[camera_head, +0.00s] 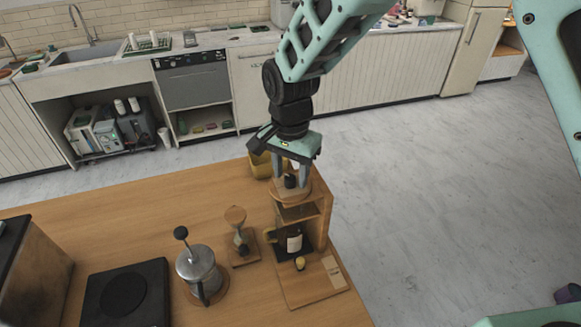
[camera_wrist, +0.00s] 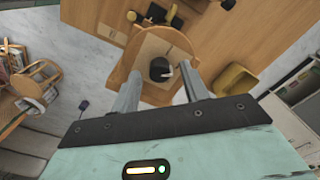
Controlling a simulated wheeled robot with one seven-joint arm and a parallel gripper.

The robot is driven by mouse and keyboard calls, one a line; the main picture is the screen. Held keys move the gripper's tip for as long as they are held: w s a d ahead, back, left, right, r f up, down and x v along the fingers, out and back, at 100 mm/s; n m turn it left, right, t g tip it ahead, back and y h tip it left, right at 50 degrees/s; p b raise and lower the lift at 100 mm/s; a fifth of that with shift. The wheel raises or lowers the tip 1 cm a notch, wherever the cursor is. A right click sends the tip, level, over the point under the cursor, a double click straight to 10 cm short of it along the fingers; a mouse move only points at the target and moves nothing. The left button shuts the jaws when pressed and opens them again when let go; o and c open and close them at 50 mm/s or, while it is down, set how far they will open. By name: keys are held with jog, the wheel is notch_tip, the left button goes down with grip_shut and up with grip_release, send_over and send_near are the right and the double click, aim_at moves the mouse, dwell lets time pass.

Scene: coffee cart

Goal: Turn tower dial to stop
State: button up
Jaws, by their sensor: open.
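The wooden tower (camera_head: 323,222) stands at the right end of the wooden counter. Its dial, a dark round knob, sits on the tower's top; it shows in the head view (camera_head: 290,181) and in the wrist view (camera_wrist: 160,68), where a pale mark is on one side of it. My gripper (camera_head: 291,184) points down over the tower top. In the wrist view its two fingers (camera_wrist: 163,92) are apart, one on each side of the knob. I see a gap between the knob and the fingers and cannot tell any contact.
A french press (camera_head: 197,268), an hourglass-shaped stand (camera_head: 238,235) and a black flat plate (camera_head: 126,292) stand left of the tower. A yellow container (camera_head: 261,166) is behind it.

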jog(key=shift+f, duration=0.25)
grip_shut()
jog(key=shift+n, duration=0.3)
jog(key=n+b, duration=0.2)
jog(key=n, duration=0.3)
jog(key=n+b, duration=0.1)
jog(key=n, duration=0.5)
jog(key=shift+w+n, duration=0.1)
jog(key=shift+n, duration=0.2)
dwell(0.3)
jog(key=shift+r, duration=0.1)
